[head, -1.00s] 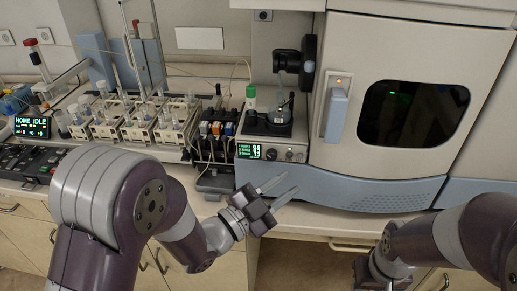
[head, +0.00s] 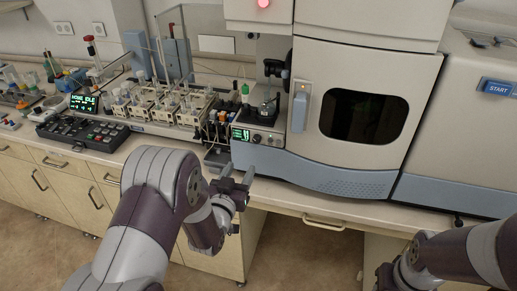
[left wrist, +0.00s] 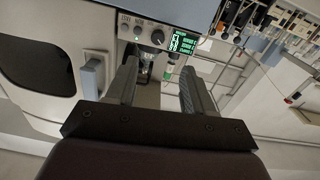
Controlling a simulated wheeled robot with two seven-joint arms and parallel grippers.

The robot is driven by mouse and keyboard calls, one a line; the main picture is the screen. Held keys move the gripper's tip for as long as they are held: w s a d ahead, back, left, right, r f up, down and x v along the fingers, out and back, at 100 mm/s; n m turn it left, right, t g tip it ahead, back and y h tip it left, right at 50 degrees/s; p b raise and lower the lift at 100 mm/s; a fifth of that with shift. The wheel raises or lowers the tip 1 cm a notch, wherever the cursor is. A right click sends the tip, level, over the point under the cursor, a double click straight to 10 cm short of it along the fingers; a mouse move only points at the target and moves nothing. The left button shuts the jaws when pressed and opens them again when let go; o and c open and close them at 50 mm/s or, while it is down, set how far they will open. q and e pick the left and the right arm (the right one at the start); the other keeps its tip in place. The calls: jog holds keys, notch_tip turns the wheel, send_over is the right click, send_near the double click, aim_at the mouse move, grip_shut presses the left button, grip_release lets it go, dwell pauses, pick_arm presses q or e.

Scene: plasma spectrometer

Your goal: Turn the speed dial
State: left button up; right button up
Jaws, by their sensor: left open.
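The speed dial (left wrist: 157,37) is a round knob beside the lit green display (left wrist: 185,47) on a small front panel. In the head view the dial (head: 257,138) is small, just right of the display (head: 241,134). My left gripper (head: 238,171) is open and empty, below and in front of this panel, apart from the dial. In the left wrist view the dial lies beyond the fingertips, roughly between the two fingers (left wrist: 158,72). My right gripper (head: 385,278) is only partly in view at the bottom edge; its fingers are hidden.
Two smaller controls (left wrist: 131,27) sit beside the dial. The large cabinet (head: 345,150) with a dark window stands right of the panel. Tube racks (head: 165,107) and a black keypad unit (head: 80,130) stand to the left.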

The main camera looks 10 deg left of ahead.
aim_at(256, 141)
pick_arm(q)
jog(key=w+p, duration=0.1)
jog(key=w, duration=0.6)
jog(key=w+d+p, duration=0.1)
jog(key=w, duration=0.3)
jog(key=shift+r+p, duration=0.15)
jog(key=shift+p, duration=0.2)
jog(key=shift+w+a, duration=0.1)
jog(key=shift+w, duration=0.35)
jog(key=shift+s, duration=0.1)
jog(key=shift+c, duration=0.3)
grip_shut()
